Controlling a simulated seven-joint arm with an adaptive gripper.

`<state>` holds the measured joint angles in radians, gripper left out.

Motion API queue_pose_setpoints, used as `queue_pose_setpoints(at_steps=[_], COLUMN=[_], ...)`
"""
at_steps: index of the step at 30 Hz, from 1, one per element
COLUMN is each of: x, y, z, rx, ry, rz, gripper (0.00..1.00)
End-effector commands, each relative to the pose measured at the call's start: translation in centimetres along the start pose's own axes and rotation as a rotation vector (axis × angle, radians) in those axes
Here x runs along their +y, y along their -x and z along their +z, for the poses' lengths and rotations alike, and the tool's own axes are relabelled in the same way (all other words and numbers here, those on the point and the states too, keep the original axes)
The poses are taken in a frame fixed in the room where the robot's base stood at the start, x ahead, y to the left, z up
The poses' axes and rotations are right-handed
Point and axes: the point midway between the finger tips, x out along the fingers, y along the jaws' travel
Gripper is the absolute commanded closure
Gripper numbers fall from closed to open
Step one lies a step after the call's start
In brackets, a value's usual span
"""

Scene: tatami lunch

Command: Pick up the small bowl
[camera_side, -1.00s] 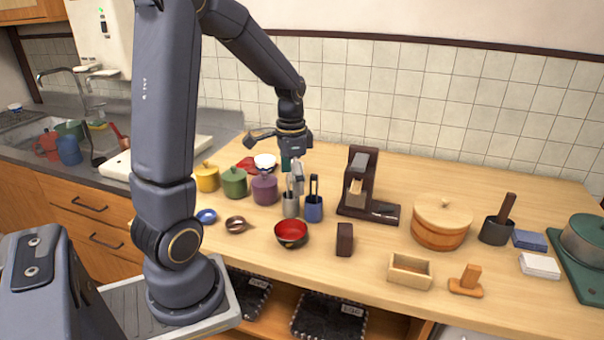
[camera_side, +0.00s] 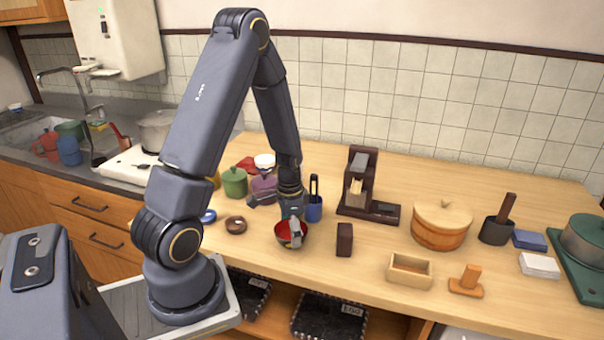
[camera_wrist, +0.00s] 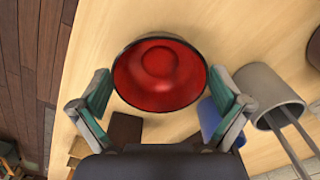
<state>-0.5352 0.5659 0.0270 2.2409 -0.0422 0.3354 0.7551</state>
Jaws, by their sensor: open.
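The small bowl (camera_side: 284,232) is red inside with a dark outside and stands upright on the wooden counter. In the wrist view the bowl (camera_wrist: 160,75) sits just ahead of my fingertips, its near rim between them. My gripper (camera_side: 293,240) is over the bowl in the side view and hides part of it. In the wrist view my gripper (camera_wrist: 160,100) is open, with one teal-padded finger on each side of the bowl. I cannot tell whether the fingers touch it.
A dark brown block (camera_side: 344,239) stands right of the bowl. Counter in front of the bowl is clear.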

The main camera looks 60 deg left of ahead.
Motion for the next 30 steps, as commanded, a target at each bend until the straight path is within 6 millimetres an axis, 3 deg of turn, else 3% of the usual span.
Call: queue_pose_setpoints(at_steps=[8,22,30], x=[0.0,0.0,-0.02], y=[-0.45,-0.43,-0.11], z=[-0.03,-0.02,-0.06], rx=[0.001,0.0,0.001], ry=[0.0,0.0,0.0], rz=[-0.001,0.0,-0.001], gripper=[0.0,0.48,0.49])
